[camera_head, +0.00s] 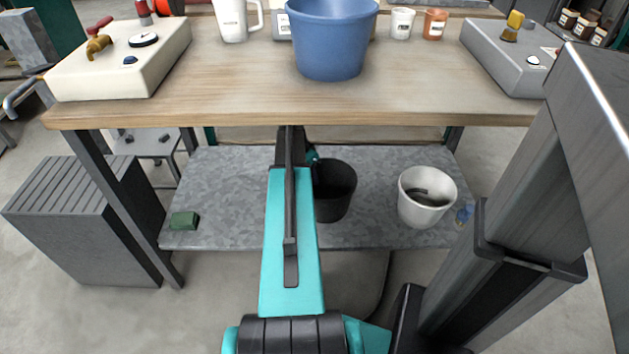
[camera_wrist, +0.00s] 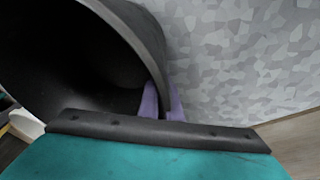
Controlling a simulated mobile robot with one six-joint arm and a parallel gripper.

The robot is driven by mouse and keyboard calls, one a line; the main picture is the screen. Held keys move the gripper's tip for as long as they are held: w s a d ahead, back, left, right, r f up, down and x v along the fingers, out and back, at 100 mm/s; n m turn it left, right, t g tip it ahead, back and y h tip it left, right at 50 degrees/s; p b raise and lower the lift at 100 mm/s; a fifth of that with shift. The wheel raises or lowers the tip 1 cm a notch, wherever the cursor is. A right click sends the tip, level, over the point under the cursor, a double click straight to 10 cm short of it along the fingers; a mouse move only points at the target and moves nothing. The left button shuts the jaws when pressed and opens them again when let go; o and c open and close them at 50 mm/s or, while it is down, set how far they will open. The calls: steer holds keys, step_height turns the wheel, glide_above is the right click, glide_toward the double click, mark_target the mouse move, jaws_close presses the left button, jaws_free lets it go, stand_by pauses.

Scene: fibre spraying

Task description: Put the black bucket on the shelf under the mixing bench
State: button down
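The black bucket (camera_head: 336,192) is upright under the mixing bench (camera_head: 190,92), over the middle of the grey mottled shelf (camera_head: 225,205). It looks at shelf level, but I cannot tell whether its base touches. In the wrist view the bucket (camera_wrist: 60,60) fills the left side, with its open mouth and rim showing. My gripper's purple fingers (camera_wrist: 163,104) straddle the bucket's wall at the rim, one inside and one outside, closed on it. In the head view my arm hides the fingers and part of the bucket's left side.
A white bucket (camera_head: 427,205) stands on the shelf to the right, with a small blue bottle (camera_head: 464,214) beyond it. A green block (camera_head: 184,221) lies at the shelf's left. A blue bucket (camera_head: 331,45) stands on the benchtop. The shelf left of my arm is mostly clear.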

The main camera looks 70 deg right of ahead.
stand_by(0.3)
steer(key=shift+w+d+f+b, duration=0.15)
steer(key=shift+f+b, duration=0.15)
steer(key=shift+f, duration=0.6)
steer(key=shift+w+d+f+b, duration=0.15)
steer(key=shift+f+b, duration=0.15)
steer(key=shift+f, duration=0.55)
steer(key=c, duration=1.9)
jaws_free()
steer(key=shift+f, duration=0.1)
steer(key=shift+c, duration=0.2)
steer(key=p+v, duration=0.2)
steer(key=v, duration=1)
steer(key=shift+p, duration=0.4)
